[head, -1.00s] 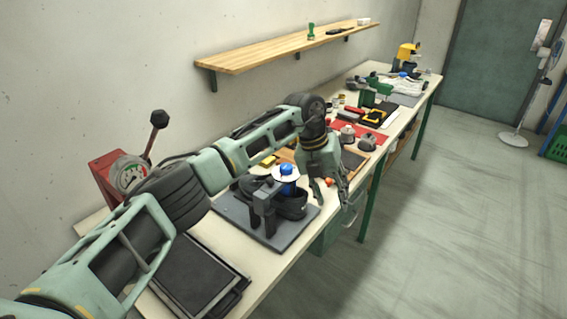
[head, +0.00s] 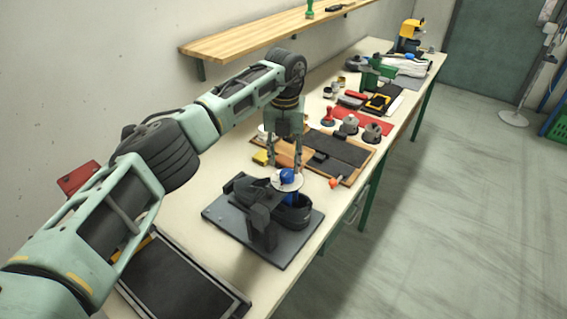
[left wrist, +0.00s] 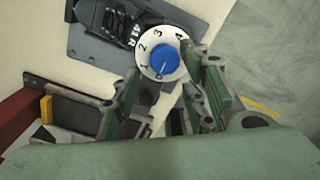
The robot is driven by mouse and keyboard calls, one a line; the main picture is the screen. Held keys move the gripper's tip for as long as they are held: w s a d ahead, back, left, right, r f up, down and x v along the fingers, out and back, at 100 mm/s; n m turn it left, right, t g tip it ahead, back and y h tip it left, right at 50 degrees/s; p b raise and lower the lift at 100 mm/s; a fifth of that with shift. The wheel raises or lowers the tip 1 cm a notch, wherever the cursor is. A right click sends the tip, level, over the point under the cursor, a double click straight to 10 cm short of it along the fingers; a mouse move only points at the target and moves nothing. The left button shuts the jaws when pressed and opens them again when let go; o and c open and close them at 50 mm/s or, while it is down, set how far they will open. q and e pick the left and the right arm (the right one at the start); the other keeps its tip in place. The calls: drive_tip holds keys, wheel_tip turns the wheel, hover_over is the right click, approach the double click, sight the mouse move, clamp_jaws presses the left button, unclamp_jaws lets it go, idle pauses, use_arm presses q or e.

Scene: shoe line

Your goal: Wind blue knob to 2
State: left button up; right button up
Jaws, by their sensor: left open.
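The blue knob (head: 287,175) sits at the centre of a round white dial (head: 273,182) on a dark fixture with a black shoe. In the left wrist view, the blue knob (left wrist: 165,60) and the numbered white dial (left wrist: 150,42) show clearly. A pale line on the knob points down toward the 0. My left gripper (head: 286,165) points down close to the knob, just behind it in the head view. It is open and empty. In the left wrist view, its green-padded fingers (left wrist: 162,78) stand to either side of the knob, apart from it. My right gripper is not in view.
The grey base plate (head: 225,213) carries the fixture. A black tray (head: 180,275) lies nearer on the bench. Beyond are a wooden board with dark pads (head: 345,148), a yellow block (head: 261,157) and a red mat (head: 377,127). A wooden shelf (head: 270,32) hangs above.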

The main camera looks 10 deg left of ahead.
sight(284, 172)
use_arm(q)
wheel_tip(284, 172, down, 4)
drive_tip(key=shift+s+r+p, duration=0.1)
drive_tip(key=shift+r+p, duration=0.05)
drive_tip(key=shift+p, duration=0.5)
drive_tip(key=shift+w+f, duration=0.2)
drive_tip(key=shift+f, duration=0.45)
drive_tip(key=c, duration=0.8)
drive_tip(key=shift+c, duration=1)
drive_tip(key=shift+a, duration=0.1)
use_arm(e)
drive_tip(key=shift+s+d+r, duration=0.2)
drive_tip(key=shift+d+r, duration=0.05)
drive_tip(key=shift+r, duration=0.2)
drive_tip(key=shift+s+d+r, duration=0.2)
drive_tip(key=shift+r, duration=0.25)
